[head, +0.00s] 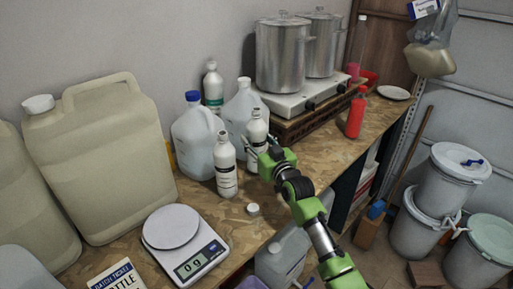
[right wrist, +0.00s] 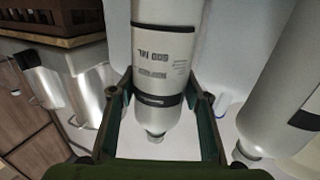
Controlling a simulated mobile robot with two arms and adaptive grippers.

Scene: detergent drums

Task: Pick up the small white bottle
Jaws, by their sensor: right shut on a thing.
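A small white bottle (head: 257,129) with a pale cap stands upright among the containers on the wooden bench. My right gripper (head: 265,158) reaches it from the front right and is shut on it. In the right wrist view the bottle (right wrist: 165,48) appears upside down, with "500 ML" print and a dark band, between the fingers of the right gripper (right wrist: 160,105). I cannot tell whether its base touches the bench. A similar white bottle (head: 226,168) stands just left of the gripper, and a bottle also shows at right in the wrist view (right wrist: 285,95). My left gripper is not in view.
Jugs with a blue cap (head: 197,140) and another jug (head: 241,108) stand close behind. A scale (head: 185,243), a loose white cap (head: 253,209) and large beige canisters (head: 98,155) are nearby. A red bottle (head: 356,114) and pots (head: 281,55) stand farther back.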

